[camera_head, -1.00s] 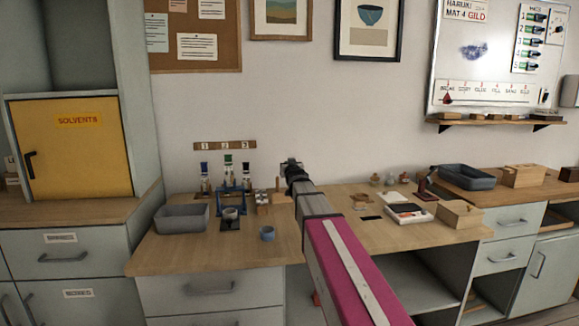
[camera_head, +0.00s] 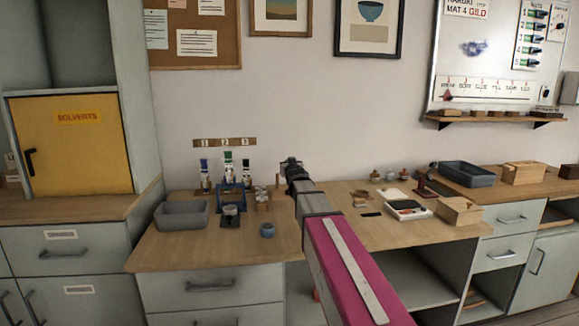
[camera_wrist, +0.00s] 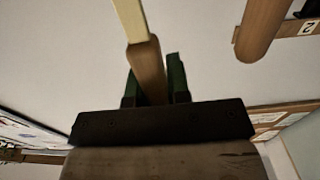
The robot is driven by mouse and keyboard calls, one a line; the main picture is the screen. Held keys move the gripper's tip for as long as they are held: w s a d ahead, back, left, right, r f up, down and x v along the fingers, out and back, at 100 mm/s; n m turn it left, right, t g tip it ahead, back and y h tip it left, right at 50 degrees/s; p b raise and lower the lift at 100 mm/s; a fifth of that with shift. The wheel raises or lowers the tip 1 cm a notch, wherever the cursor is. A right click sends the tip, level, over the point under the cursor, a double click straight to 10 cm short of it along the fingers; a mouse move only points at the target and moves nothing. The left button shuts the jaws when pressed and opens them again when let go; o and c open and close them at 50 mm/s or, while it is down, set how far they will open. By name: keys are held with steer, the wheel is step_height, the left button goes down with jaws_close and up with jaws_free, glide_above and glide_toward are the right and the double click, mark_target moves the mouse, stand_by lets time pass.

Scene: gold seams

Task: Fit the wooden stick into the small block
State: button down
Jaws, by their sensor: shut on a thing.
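My gripper (camera_head: 291,163) is above the back of the bench, right of the bottle rack, in the head view. In the wrist view its dark green fingers (camera_wrist: 154,85) are shut on a wooden stick (camera_wrist: 148,65), brown between the fingers and pale beyond. A small wooden block (camera_head: 263,203) with several pale-topped pieces stands on the bench, left of and below my gripper. The block's openings are too small to make out. A thick brown rod (camera_wrist: 262,28) shows at the upper right of the wrist view, apart from my fingers.
A blue rack with bottles (camera_head: 229,190), a dark stand with a cup (camera_head: 230,216), a small blue cup (camera_head: 267,229) and a grey tray (camera_head: 182,215) crowd the left of the bench. A white tray (camera_head: 408,211) lies right. The front bench is clear.

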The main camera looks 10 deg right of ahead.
steer(key=shift+f, duration=1.05)
stand_by(0.6)
steer(key=c, duration=1)
jaws_free()
steer(key=shift+s, duration=0.1)
steer(key=shift+s, duration=2.45)
steer(key=s, duration=1)
steer(key=shift+s, duration=0.4)
